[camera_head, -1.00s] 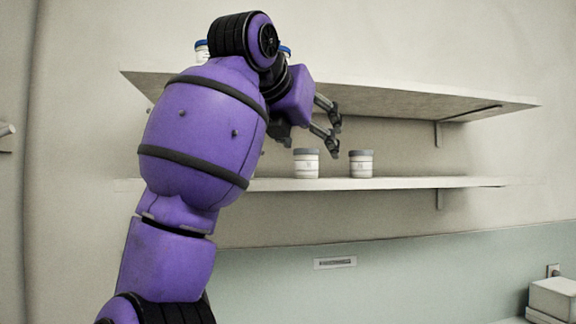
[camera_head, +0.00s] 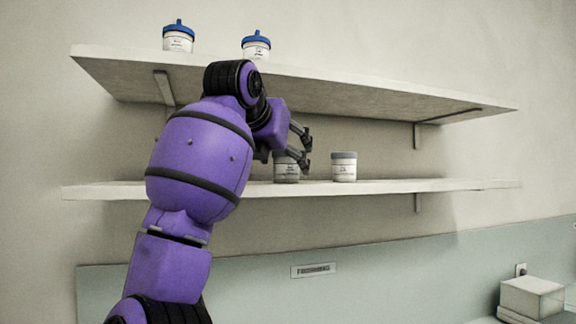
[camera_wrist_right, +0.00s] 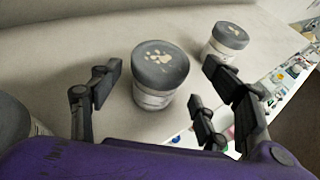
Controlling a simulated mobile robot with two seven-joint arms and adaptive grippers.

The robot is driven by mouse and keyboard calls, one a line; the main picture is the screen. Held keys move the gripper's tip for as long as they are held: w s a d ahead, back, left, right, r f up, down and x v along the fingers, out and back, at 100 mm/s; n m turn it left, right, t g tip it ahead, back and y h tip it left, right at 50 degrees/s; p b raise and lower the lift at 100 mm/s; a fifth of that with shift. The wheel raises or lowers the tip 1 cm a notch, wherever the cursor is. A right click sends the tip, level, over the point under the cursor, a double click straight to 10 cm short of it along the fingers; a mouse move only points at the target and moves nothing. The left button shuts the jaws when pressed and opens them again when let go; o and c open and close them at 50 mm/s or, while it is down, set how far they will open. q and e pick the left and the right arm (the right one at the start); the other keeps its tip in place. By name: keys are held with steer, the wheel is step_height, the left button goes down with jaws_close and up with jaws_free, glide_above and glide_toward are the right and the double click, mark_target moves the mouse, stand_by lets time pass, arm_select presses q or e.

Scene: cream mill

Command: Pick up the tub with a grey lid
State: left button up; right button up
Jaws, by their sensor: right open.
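A white tub with a grey lid (camera_head: 343,168) stands upright on the lower shelf. A second grey-lidded tub (camera_head: 287,173) stands left of it, its top partly covered by my right gripper (camera_head: 305,148). In the right wrist view, one grey-lidded tub (camera_wrist_right: 159,77), with a pale paw print on its lid, stands ahead between the open fingers. Another grey-lidded tub (camera_wrist_right: 226,43) stands farther right. A dark-lidded white thing (camera_wrist_right: 14,132), likely another tub, is cut off at the left edge. My right gripper is open and empty. My left gripper is not in view.
Two blue-lidded tubs (camera_head: 178,37) (camera_head: 256,46) stand on the upper shelf (camera_head: 330,86), above my arm. The lower shelf (camera_head: 400,186) is clear right of the tubs. A pale box (camera_head: 532,298) sits at the lower right.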

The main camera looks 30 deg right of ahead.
steer(key=shift+w+d+f, duration=0.2)
steer(key=shift+d, duration=0.05)
steer(key=shift+c, duration=0.2)
steer(key=shift+a, duration=0.15)
steer(key=c, duration=1.4)
